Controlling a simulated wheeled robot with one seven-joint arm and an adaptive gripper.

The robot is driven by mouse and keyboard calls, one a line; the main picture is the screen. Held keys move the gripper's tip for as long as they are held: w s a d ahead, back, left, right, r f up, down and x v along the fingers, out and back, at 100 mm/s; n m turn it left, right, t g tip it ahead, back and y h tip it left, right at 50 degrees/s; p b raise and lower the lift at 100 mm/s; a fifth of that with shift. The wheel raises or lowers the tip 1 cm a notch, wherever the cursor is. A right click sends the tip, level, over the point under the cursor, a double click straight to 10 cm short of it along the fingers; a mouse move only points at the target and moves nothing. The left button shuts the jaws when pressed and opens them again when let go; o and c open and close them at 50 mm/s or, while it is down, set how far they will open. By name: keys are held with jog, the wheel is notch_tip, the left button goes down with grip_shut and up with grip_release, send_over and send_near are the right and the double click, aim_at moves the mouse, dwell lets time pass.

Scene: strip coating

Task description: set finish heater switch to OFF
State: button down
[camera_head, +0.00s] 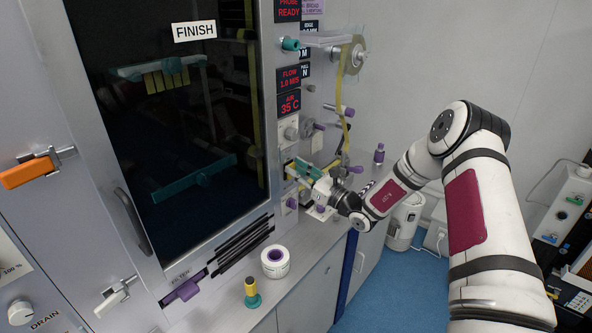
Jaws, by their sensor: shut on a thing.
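The FINISH cabinet (194,31) has a dark glass door and a narrow control panel along its right edge. My gripper (297,170) is at this panel, below the red AIR 35 C display (289,104). It is shut on a small control there, which appears to be the finish heater switch. The fingers and wrist hide most of that control, so its label and its position cannot be read. A pale round knob (291,133) is just above the gripper, and a purple-tipped control (292,203) is just below it.
A yellow strip runs from a reel (353,56) down past purple-ended rollers (344,110), close to the right of my gripper. A white roll (275,262) and a teal-and-yellow item (251,292) stand on the grey counter (308,262). An orange handle (28,172) juts out at left.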

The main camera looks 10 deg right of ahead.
jog(key=shift+s+f+t+y+b, duration=0.1)
jog(key=shift+f+t+y+b, duration=0.3)
jog(key=shift+t+y+b, duration=0.5)
jog(key=c, duration=1.3)
grip_release()
jog(key=shift+d, duration=0.1)
jog(key=shift+s, duration=0.1)
jog(key=v, duration=1.2)
